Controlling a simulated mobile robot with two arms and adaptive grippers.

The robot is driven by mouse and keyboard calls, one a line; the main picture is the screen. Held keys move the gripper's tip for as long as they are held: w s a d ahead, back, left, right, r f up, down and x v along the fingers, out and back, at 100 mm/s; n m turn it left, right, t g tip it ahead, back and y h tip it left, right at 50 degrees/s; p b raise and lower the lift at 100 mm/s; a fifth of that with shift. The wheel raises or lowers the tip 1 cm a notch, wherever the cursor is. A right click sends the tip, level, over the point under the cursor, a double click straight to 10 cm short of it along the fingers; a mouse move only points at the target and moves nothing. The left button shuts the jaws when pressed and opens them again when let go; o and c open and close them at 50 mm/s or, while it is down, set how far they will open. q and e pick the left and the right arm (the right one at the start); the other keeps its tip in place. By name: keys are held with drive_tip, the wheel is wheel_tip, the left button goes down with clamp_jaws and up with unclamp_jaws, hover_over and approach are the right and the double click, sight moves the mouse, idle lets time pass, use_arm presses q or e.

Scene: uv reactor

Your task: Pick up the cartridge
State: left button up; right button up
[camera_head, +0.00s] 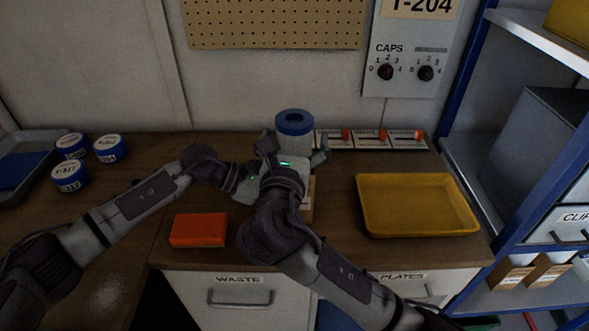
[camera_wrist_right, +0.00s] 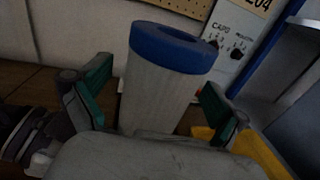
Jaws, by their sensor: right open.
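The likely cartridge (camera_head: 294,130) is a pale upright cylinder with a blue ring-shaped top, standing at the back middle of the counter. It fills the middle of the right wrist view (camera_wrist_right: 158,88), leaning a little in the picture. My right gripper (camera_head: 296,146) is open, with one finger on each side of the cylinder; the wrist view shows its fingers (camera_wrist_right: 155,100) with visible gaps to the cylinder. The cylinder's lower part is hidden by my right gripper. My left gripper (camera_head: 247,180) is beside the right one, its fingers mostly hidden.
A yellow tray (camera_head: 372,222) lies at right, and an orange block (camera_head: 198,230) at front. Blue-lidded round containers (camera_head: 108,148) stand at left near a grey tray (camera_head: 40,140). A row of small switch-like units (camera_head: 370,139) lines the back. Blue-framed shelves (camera_head: 470,110) bound the right side.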

drive_tip(key=shift+w, duration=0.1)
drive_tip(key=shift+c, duration=0.2)
drive_tip(key=c, duration=1.8)
clamp_jaws()
drive_tip(key=shift+r, duration=0.15)
wheel_tip(320, 180, up, 18)
use_arm(q)
drive_tip(key=o, duration=0.8)
drive_tip(key=shift+c, duration=0.2)
